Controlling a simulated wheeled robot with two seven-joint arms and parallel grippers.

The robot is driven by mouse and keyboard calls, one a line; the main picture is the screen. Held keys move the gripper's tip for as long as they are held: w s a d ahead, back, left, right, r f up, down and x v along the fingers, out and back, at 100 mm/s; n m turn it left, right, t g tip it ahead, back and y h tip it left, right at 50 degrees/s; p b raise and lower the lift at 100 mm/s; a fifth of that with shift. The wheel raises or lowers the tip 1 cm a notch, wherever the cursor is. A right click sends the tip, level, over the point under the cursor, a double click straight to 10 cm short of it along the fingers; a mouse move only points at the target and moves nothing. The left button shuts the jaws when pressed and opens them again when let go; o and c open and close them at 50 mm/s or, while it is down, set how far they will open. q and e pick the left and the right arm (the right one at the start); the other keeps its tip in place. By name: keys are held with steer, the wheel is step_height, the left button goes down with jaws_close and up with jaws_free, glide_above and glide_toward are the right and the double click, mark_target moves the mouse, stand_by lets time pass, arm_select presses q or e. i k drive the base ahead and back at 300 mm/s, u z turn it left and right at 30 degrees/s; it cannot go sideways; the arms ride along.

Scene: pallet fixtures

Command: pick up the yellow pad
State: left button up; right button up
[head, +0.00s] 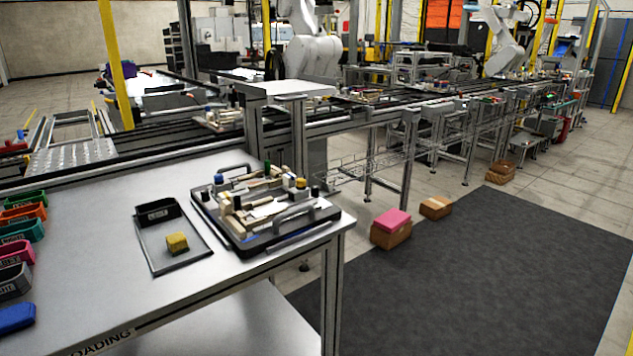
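A small yellow pad (177,243) lies on a flat dark-rimmed tray (163,266) on the grey metal table. It sits toward the tray's right side, in front of a small black bin (157,212) at the tray's back. Nothing covers the pad from this view. Neither of my grippers shows in the head view.
A black pallet (257,243) with fixtures and handles stands right of the tray, near the table's (100,225) right edge. The table's front middle is clear.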

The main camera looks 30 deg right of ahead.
mark_target(177, 243)
steer(key=z, duration=1.95)
steer(key=i, duration=1.5)
steer(key=u, duration=2.45)
